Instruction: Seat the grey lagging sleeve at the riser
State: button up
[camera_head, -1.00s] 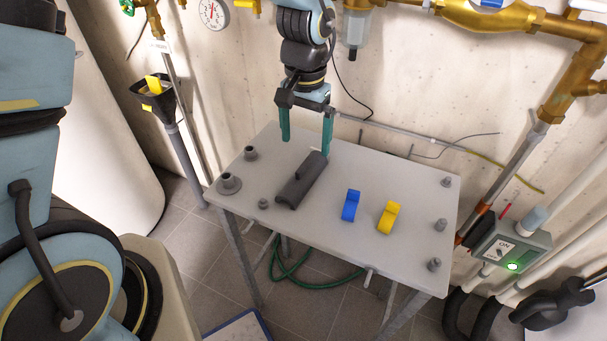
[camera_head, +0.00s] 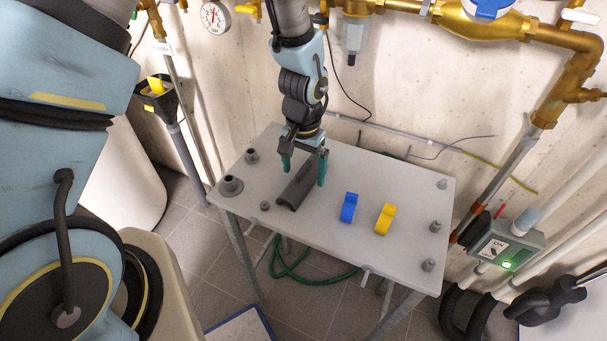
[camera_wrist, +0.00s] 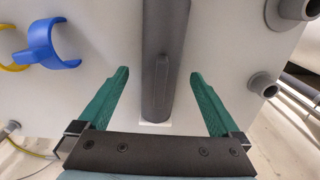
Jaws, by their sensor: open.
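The grey lagging sleeve (camera_head: 297,188) lies on the table, a dark half-round length with a raised rib along its top. My gripper (camera_head: 304,176) is open over the sleeve, its green fingers on either side of the sleeve's far part. In the wrist view the sleeve (camera_wrist: 163,60) runs up the middle between the spread fingers of my gripper (camera_wrist: 162,92), with a gap on both sides. I cannot tell exactly how high the fingertips are above the table. I cannot tell which pipe is the riser.
The table (camera_head: 330,235) also carries a blue clip (camera_head: 348,207), a yellow clip (camera_head: 385,219) and several grey studs at its corners, one a wide flanged one (camera_head: 231,185). Brass pipework (camera_head: 480,18) runs along the wall behind. A switch box (camera_head: 505,243) stands right.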

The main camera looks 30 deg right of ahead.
aim_at(303, 168)
jog(key=c, duration=1.4)
notch_tip(303, 168, up, 10)
jog(key=shift+r+b, duration=0.1)
jog(key=shift+b, duration=1.1)
jog(key=o, duration=0.7)
jog(key=c, duration=0.9)
grip_shut()
